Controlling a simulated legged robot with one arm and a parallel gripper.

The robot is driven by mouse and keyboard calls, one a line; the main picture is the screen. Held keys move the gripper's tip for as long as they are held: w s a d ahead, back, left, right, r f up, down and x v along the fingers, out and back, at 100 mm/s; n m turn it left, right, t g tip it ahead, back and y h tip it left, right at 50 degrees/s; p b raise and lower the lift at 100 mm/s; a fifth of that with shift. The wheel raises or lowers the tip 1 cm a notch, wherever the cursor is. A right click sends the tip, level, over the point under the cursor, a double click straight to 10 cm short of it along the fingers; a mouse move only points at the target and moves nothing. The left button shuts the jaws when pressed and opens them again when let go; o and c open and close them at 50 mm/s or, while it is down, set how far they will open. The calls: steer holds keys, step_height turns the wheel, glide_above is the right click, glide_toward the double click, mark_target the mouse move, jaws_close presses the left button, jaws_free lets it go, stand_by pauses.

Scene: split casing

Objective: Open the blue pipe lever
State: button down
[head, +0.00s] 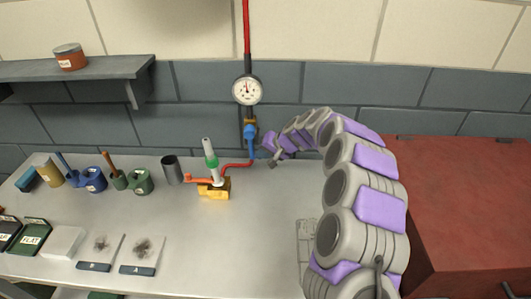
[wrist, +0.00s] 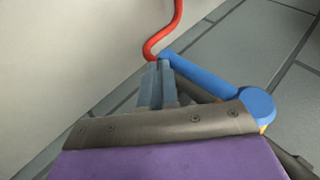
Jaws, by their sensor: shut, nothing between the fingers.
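The blue pipe lever (head: 251,142) hangs on the vertical pipe below the gauge in the head view. In the wrist view the blue lever (wrist: 215,78) runs from a round pivot end at the right up to the left, its far end near the red hose. My gripper (head: 272,153) is just right of the lever in the head view. In the wrist view its fingers (wrist: 158,68) are shut together with nothing between them, beside the lever's far end. I cannot tell whether they touch it.
A red hose (head: 237,165) runs from the pipe to a yellow-based device (head: 214,190) on the bench. A round gauge (head: 247,90) sits above the lever. A grey cup (head: 172,170) stands left of the device. A red cabinet (head: 462,220) stands at right. The bench's middle is clear.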

steer(key=shift+a+f, duration=0.15)
steer(key=shift+a, duration=0.15)
steer(key=shift+d, duration=0.15)
stand_by(0.5)
steer(key=s+d, duration=0.4)
steer(key=d, duration=1)
steer(key=s+a+r+n+g, duration=0.1)
steer(key=s+a+r, duration=0.1)
steer(key=s+r, duration=0.35)
steer(key=s+a+r+n+g+h, duration=0.1)
steer(key=s+a+r+g, duration=0.15)
steer(key=s, duration=0.65)
steer(key=s+a+r+n, duration=0.2)
steer(key=s+r, duration=0.2)
steer(key=s, duration=0.4)
steer(key=s+d+f+m+g+h, duration=0.1)
steer(key=s+d+h, duration=0.2)
steer(key=s, duration=1.1)
steer(key=s+d+f+m+g+h, duration=0.1)
steer(key=s+d+g+h, duration=0.1)
steer(key=s+d, duration=0.7)
steer(key=s+h+p, duration=0.1)
steer(key=s, duration=0.4)
steer(key=shift+m, duration=0.3)
